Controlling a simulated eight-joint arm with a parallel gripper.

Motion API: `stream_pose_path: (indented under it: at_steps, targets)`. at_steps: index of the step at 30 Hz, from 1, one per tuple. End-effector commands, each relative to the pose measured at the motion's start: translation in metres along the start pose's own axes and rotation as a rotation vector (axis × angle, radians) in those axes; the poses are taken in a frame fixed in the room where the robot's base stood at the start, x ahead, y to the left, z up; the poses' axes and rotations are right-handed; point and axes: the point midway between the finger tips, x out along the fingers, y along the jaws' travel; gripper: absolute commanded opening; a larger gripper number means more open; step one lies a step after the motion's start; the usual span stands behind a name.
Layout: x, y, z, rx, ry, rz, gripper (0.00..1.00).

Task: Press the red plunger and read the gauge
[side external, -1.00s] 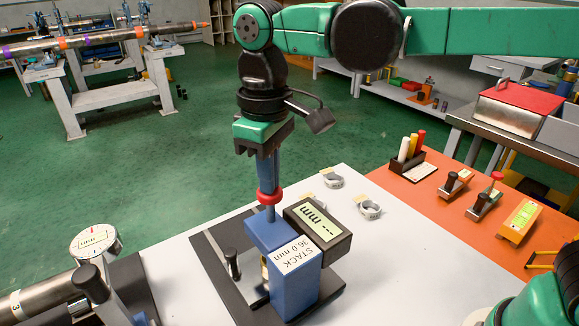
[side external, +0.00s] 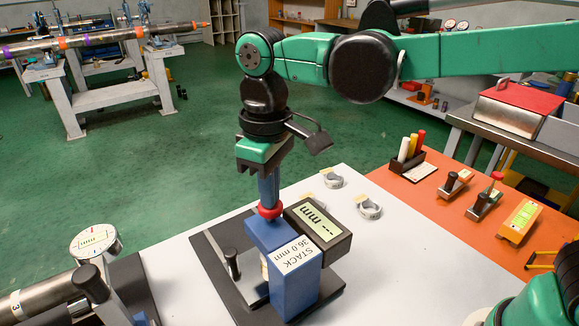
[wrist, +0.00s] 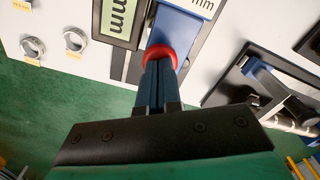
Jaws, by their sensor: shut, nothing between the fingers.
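The red plunger (side external: 270,212) sits low against the top of the blue gauge stand (side external: 292,285), labelled "STACK 36.0 mm". It shows as a red ring in the wrist view (wrist: 161,50). My gripper (side external: 269,203) is shut and empty, pointing down, its blue fingertips at the plunger's top and appearing to touch it. The fingertips hide part of the plunger. The gauge (side external: 318,225) beside the stand has a pale green display showing dashes and "mm", with no number. In the wrist view only part of the display (wrist: 118,15) shows.
The stand is on a dark base plate (side external: 212,258) with a black-handled lever (side external: 232,262). Metal ring clamps (side external: 368,208) lie on the white tabletop to the right. A pipe with a dial gauge (side external: 95,241) is at front left. Clamps and markers occupy the orange area.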

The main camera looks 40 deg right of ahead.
Motion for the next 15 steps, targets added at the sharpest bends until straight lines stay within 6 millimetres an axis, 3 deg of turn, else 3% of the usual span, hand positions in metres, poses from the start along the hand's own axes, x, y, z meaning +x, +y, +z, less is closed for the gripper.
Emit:
stream_pose_path:
  at_steps: [7,15]
  targets:
    - [-0.004,0.0,0.0,0.0,-0.001,0.0,0.0]
    - [-0.027,0.0,0.0,0.0,-0.001,0.0,0.0]
